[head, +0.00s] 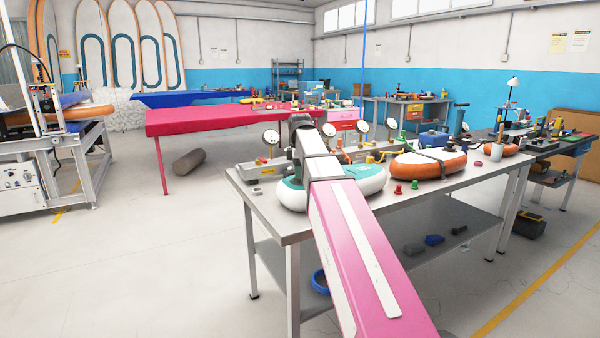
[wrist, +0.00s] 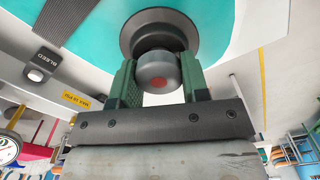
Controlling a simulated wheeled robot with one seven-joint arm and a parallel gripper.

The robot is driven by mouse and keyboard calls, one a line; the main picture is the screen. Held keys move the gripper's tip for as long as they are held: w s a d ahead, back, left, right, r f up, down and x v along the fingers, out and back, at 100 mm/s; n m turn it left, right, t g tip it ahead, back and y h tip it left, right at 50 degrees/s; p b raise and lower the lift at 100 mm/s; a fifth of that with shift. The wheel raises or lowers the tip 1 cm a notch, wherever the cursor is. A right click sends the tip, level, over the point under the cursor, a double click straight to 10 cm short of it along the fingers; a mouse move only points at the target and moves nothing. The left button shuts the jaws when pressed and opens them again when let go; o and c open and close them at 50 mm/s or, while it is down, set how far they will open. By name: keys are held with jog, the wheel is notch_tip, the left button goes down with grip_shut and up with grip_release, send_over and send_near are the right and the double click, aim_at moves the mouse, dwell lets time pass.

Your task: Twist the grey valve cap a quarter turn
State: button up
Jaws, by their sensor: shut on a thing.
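The grey valve cap (wrist: 158,72) has a red dot on its end and sits in a dark round valve base (wrist: 133,32). The base is set in a teal and white inflatable board (wrist: 228,20). My gripper (wrist: 158,62) has green finger pads, one on each side of the cap, and is shut on it. In the head view the board (head: 368,178) lies on the steel workbench (head: 262,202). My pink and white arm crosses in front of it there, and the cap and fingertips cannot be made out.
Near the valve are a BLEED button (wrist: 35,75) and a yellow MAX 18 PSI label (wrist: 76,99). An orange and white board (head: 428,164) lies farther right on the bench. Small red and green pieces stand between. Open floor (head: 130,260) lies to the left.

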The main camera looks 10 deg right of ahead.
jog(key=m, duration=0.5)
jog(key=shift+w, duration=0.1)
dwell(0.3)
jog(key=m, duration=0.5)
jog(key=shift+d, duration=0.1)
jog(key=o, duration=1)
jog(key=shift+c, duration=0.2)
jog(key=shift+w+r, duration=0.1)
jog(key=shift+r, duration=0.05)
